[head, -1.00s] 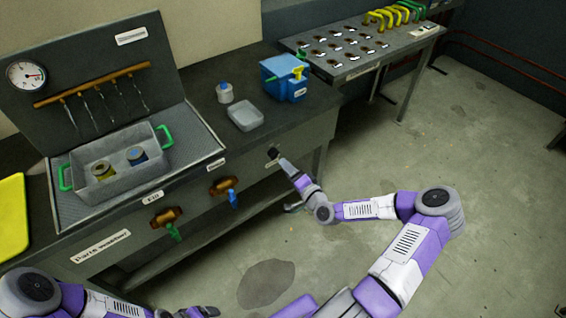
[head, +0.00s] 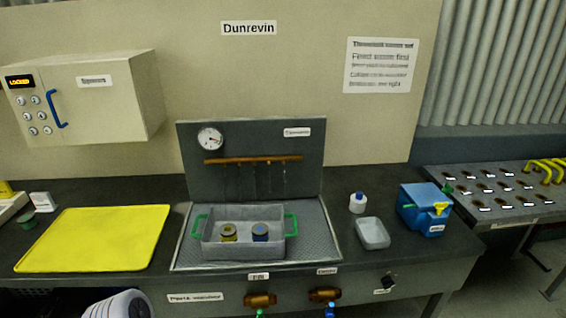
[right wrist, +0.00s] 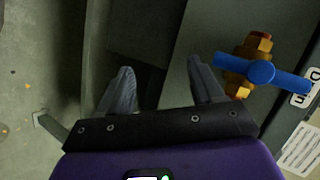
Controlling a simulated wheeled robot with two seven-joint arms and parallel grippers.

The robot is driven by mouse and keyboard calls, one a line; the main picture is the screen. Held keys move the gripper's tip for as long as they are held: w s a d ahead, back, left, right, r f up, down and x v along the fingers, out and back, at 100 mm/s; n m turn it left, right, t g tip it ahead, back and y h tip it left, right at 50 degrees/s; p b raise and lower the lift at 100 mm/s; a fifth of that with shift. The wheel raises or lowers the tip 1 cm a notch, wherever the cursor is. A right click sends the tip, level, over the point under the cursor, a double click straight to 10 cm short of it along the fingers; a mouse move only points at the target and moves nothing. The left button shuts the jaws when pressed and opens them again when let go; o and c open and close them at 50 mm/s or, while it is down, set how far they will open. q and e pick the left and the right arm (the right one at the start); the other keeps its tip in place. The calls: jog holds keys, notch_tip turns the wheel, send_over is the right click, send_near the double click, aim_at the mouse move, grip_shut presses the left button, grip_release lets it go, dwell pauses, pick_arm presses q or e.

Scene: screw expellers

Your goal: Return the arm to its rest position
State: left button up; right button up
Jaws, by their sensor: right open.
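My right gripper (right wrist: 160,75) shows in the right wrist view with its two grey fingers spread apart and nothing between them. A brass valve with a blue handle (right wrist: 262,73) is close to its right finger in that view; I cannot tell the exact gap. The head view shows neither gripper. Only a pale rounded part of my own arm (head: 118,304) shows at its bottom left edge.
The bench front carries brass valves (head: 260,300) and a black knob (head: 389,280). On the bench are a grey basket (head: 243,246) with two parts, a yellow mat (head: 95,240), a grey dish (head: 372,233) and a blue box (head: 423,216). Floor shows left in the wrist view.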

jog(key=s+a+f+n+g, duration=0.4)
jog(key=s+a+f+g, duration=0.2)
jog(key=s+a, duration=0.35)
jog(key=s+f+n+g+h, duration=0.1)
jog(key=s+n+g, duration=0.1)
jog(key=s, duration=0.3)
jog(key=s+f+n+g, duration=0.1)
jog(key=s+f+g, duration=0.15)
jog(key=s, duration=0.25)
notch_tip(320, 180, up, 8)
jog(key=p, duration=0.6)
jog(key=shift+d+f+p, duration=0.25)
jog(key=shift+d+p, duration=0.05)
jog(key=shift+d, duration=0.05)
